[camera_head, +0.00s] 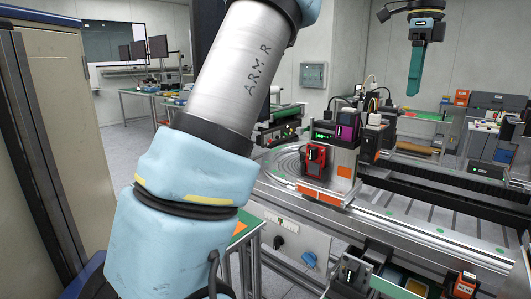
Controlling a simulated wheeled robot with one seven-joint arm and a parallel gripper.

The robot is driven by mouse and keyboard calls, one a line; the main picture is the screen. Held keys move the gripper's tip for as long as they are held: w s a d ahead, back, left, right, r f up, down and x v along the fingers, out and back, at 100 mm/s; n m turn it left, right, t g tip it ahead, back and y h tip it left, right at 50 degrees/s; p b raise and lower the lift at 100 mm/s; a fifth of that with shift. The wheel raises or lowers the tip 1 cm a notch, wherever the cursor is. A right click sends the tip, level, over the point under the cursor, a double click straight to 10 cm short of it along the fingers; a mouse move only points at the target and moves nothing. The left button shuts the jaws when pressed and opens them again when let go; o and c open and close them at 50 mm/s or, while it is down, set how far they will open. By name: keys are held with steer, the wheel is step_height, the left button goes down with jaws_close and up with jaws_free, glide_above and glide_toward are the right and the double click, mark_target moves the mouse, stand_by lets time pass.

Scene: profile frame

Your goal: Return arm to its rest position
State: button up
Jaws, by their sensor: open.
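My arm (236,70), silver and light blue with black bands and the marking "ARM R", rises from the bottom left and leaves the picture at the top. My gripper (414,88) hangs at the upper right, with a black body and teal fingers pointing down. It is seen nearly edge-on, so the gap between its fingers cannot be made out. It is open, and no held object shows. It appears in the air in front of the back wall, above the bench line in the picture. The arm between the top edge and the gripper is out of view.
A long metal workbench (440,243) with rails runs across the right side. A red device (313,158) stands on it near a round metal plate (284,164). A tall cabinet (62,120) stands at the left. Tables and monitors are farther back.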

steer(key=w+a+f+n, duration=0.3)
steer(key=a+f+n, duration=0.3)
steer(key=a+f, duration=0.25)
steer(key=w+a+f+n, duration=0.3)
steer(key=a+f+n, duration=0.2)
steer(key=a+f, duration=0.4)
steer(key=s+a+f+n, duration=0.6)
steer(key=a, duration=0.4)
steer(key=s+a+f+n+t, duration=0.1)
steer(key=s+a+f+n, duration=0.5)
steer(key=a, duration=0.5)
steer(key=shift+f+n+t+b, duration=0.3)
steer(key=shift+f+n+b, duration=0.05)
steer(key=shift+n, duration=0.35)
